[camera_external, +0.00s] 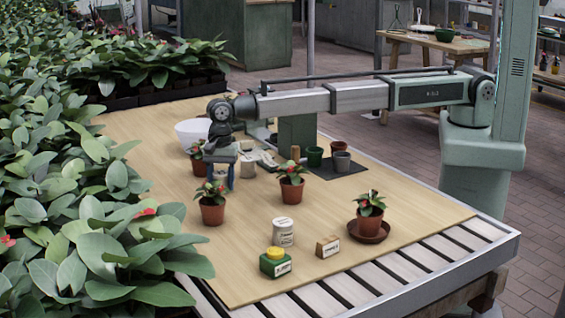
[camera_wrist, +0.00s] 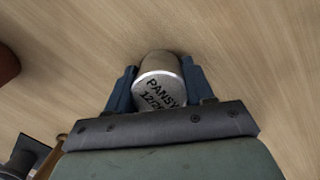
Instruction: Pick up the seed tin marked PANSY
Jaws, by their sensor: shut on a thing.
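A pale tin (camera_wrist: 160,84) has PANSY and a second line of print on its light lid. It sits between the two blue fingers of my gripper (camera_wrist: 160,88) in the wrist view, and they are shut on its sides. In the external view my gripper (camera_external: 221,176) points down on the left part of the board, among the potted plants. There the held tin is mostly hidden by the fingers and a plant. I cannot tell whether it touches the board.
Potted red-flowered plants (camera_external: 212,213) (camera_external: 291,190) stand close by. A white bowl (camera_external: 192,132) is behind.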

